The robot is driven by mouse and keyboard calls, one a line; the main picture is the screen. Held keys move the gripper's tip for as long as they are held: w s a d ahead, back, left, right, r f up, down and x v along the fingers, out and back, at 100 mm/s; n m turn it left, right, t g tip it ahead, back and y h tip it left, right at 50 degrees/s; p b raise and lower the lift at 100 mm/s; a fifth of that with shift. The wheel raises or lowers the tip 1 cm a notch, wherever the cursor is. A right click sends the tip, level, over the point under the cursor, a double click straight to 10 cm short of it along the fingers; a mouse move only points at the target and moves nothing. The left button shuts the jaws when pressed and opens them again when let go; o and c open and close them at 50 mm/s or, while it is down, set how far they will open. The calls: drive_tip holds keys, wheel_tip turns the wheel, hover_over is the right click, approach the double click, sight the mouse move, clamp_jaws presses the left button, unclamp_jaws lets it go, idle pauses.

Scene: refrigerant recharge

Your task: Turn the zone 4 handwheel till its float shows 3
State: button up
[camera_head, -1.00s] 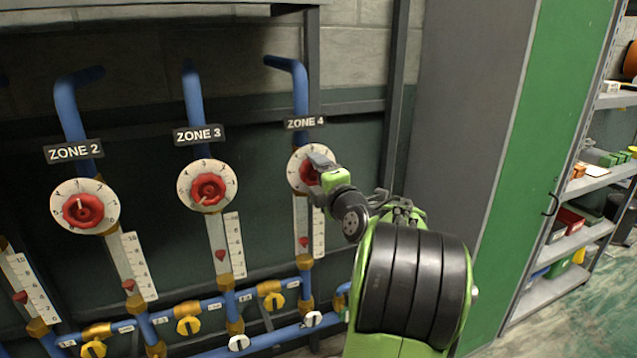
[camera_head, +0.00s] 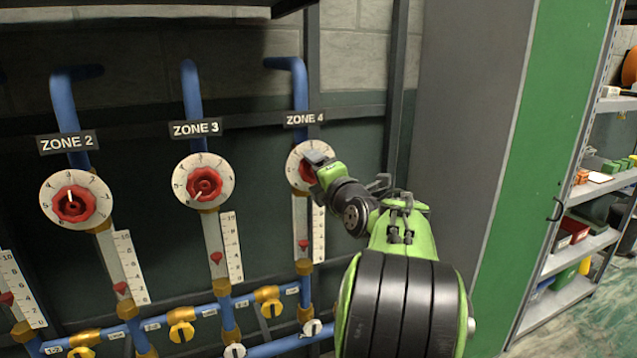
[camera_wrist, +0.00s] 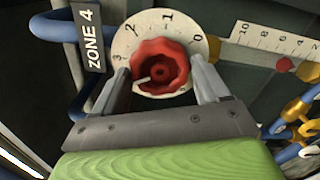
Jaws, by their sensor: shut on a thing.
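The zone 4 handwheel (camera_head: 304,174) is red and sits on a round white numbered dial, partly hidden by my gripper in the head view. In the wrist view the lobed handwheel (camera_wrist: 160,68) lies between the two fingers of my gripper (camera_wrist: 161,76), which is shut on it. A pale mark on the wheel points to the lower left of that view, near the left finger. The red zone 4 float (camera_head: 303,244) is low on its white scale (camera_head: 318,232); it also shows in the wrist view (camera_wrist: 284,64). I cannot read its exact value.
The zone 3 handwheel (camera_head: 205,184) and zone 2 handwheel (camera_head: 74,204) are to the left, with their own floats. Blue pipes with yellow valves (camera_head: 268,294) run below. A grey and green cabinet (camera_head: 470,150) and shelves (camera_head: 585,240) stand to the right.

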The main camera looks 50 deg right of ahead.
drive_tip(key=shift+s+d+f+n+b, duration=0.1)
drive_tip(key=shift+f+n+b, duration=0.05)
drive_tip(key=shift+n+b, duration=0.25)
drive_tip(key=shift+b, duration=0.3)
drive_tip(key=n+b, duration=0.2)
drive_tip(key=b, duration=0.1)
drive_tip(key=shift+f, duration=0.1)
drive_tip(key=o, duration=1)
drive_tip(key=shift+r+n, duration=0.2)
drive_tip(key=shift+n, duration=0.1)
drive_tip(key=shift+o, duration=0.2)
drive_tip(key=v, duration=0.7)
